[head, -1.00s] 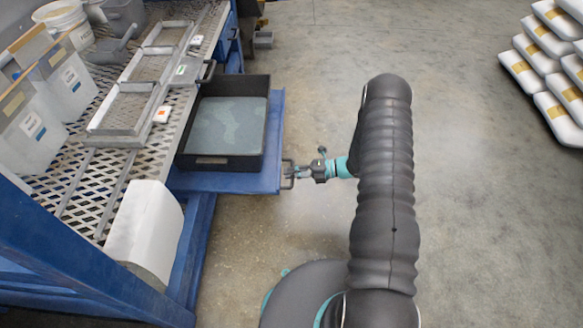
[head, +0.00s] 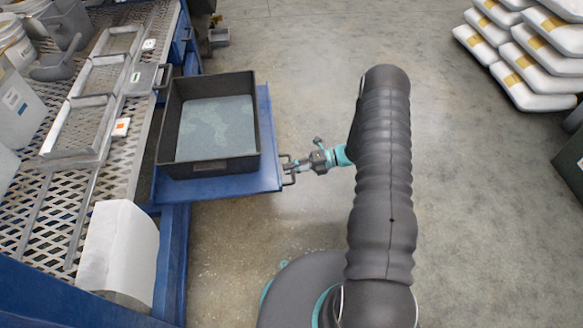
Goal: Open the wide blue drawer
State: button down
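The wide blue drawer (head: 235,187) is pulled partly out from under the mesh-topped bench. A black tray (head: 206,168) with a grey-green bottom sits in it. The drawer's dark handle (head: 291,178) sticks out from the right side of its front. My gripper (head: 293,166) is at this handle, with its fingers around or against it. The fingers are small and partly hidden by the handle, but they appear closed on it. My dark arm reaches in from the right.
The mesh bench top (head: 60,195) holds grey frames (head: 78,128), bins and a white block (head: 118,250). White sacks (head: 525,55) are stacked at the upper right. A dark green box (head: 572,160) stands at the right edge. The concrete floor between is clear.

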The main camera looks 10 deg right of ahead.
jog(key=c, duration=1.2)
grip_release()
jog(key=shift+s, duration=0.1)
jog(key=v, duration=1.2)
